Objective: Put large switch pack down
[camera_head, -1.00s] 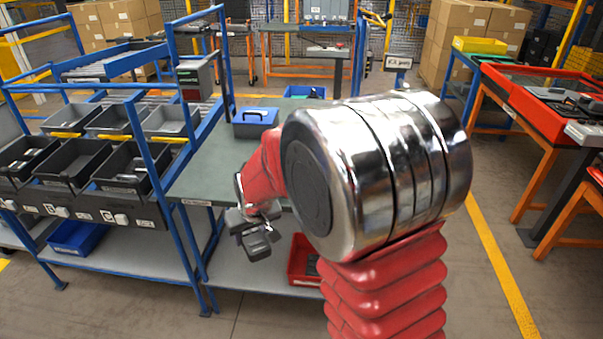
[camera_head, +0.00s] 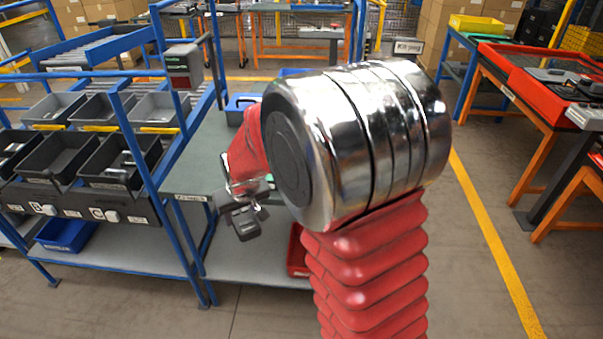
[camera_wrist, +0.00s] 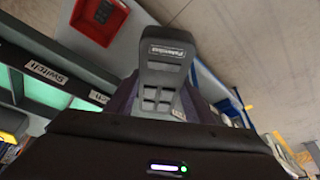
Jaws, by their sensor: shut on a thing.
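The large switch pack (camera_wrist: 165,72) is a dark grey block with a printed label and several small square recesses, seen close up in the wrist view. My gripper (camera_head: 241,205) is shut on it. In the head view the switch pack (camera_head: 245,227) hangs below the gripper, just off the front edge of the green-grey workbench top (camera_head: 200,165). It is clear of the bench surface. My arm hides much of the bench's right part. The fingers are mostly hidden behind the pack in the wrist view.
A blue lidded box (camera_head: 240,103) stands at the back of the bench. A rack with black bins (camera_head: 112,160) is on the left. A red bin (camera_head: 297,252) sits on the lower shelf. Blue uprights (camera_head: 150,165) stand between rack and bench. The floor right of my arm is clear.

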